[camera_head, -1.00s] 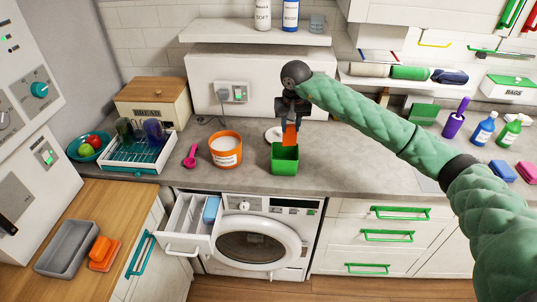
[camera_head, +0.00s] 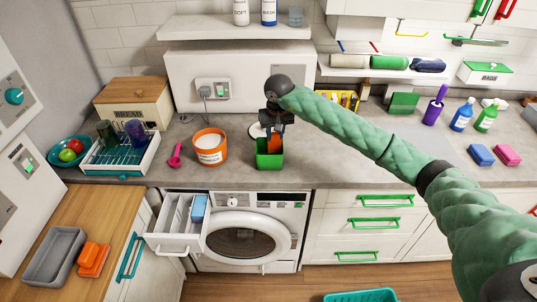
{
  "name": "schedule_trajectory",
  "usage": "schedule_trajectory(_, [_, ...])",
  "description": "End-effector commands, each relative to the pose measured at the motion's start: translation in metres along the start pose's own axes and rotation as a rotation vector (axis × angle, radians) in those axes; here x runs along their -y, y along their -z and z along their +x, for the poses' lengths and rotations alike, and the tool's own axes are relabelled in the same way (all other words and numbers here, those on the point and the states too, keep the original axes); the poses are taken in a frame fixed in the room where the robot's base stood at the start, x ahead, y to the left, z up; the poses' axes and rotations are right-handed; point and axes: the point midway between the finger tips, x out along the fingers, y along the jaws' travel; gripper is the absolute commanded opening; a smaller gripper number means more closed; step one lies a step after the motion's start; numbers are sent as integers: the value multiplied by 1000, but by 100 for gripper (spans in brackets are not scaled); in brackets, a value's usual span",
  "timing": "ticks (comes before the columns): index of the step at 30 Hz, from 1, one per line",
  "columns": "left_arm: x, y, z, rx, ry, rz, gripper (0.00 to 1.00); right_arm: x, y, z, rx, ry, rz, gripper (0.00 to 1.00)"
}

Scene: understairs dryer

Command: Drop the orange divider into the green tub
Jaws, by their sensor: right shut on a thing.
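The orange divider (camera_head: 275,142) hangs upright from my right gripper (camera_head: 275,127), which is shut on it. The gripper is directly above the green tub (camera_head: 269,160), which stands on the grey counter near its front edge. The divider's lower end overlaps the tub's opening in the picture, and I cannot tell how deep it reaches. My left gripper is not in view.
An orange-labelled tub of white powder (camera_head: 210,147) and a pink scoop (camera_head: 175,155) stand left of the green tub. Below, the washing machine's detergent drawer (camera_head: 177,238) is pulled out. The counter (camera_head: 340,160) is clear to the right of the green tub.

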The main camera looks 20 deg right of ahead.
Motion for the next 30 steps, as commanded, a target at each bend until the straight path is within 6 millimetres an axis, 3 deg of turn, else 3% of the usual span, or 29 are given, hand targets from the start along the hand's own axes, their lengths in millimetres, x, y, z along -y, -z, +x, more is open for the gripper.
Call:
schedule_trajectory(11, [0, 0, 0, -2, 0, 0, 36, 0, -1, 5, 0, 0, 0, 0])
schedule_trajectory(12, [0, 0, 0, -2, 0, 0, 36, 0, -1, 5, 0, 0, 0, 34])
schedule_trajectory(15, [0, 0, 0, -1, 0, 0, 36, 0, -1, 5, 0, 0, 0, 54])
schedule_trajectory(16, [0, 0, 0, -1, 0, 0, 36, 0, -1, 5, 0, 0, 0, 55])
schedule_trajectory(25, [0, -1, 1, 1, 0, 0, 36, 0, -1, 4, 0, 0, 0, 55])
schedule_trajectory(30, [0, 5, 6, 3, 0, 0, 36, 0, 0, -7, -2, 1, 0, 55])
